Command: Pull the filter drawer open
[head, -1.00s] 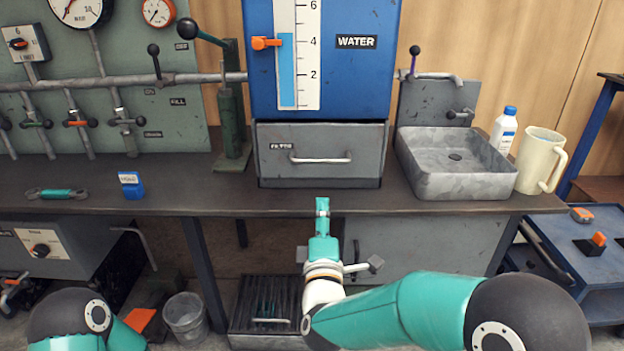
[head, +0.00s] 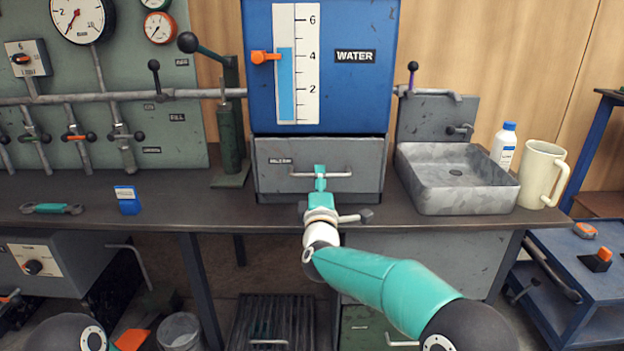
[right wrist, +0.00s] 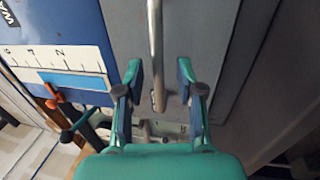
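The grey filter drawer (head: 365,182) sits shut beneath the blue water tank, with a horizontal metal bar handle (head: 341,174) across its front. My right gripper (head: 320,172) is in front of the handle, pointing at the drawer. In the right wrist view my right gripper (right wrist: 160,72) is open, and the handle (right wrist: 156,45) runs between its two fingers without either clearly pressing on it. The drawer front (right wrist: 200,40) is close behind. My left gripper is out of view; only part of my left arm shows at the bottom left.
The blue tank (head: 365,90) stands above the drawer. A grey sink (head: 455,190), a white bottle (head: 505,145) and a cream jug (head: 540,175) are to the right. A green pump (head: 231,140) and a blue block (head: 127,200) are to the left.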

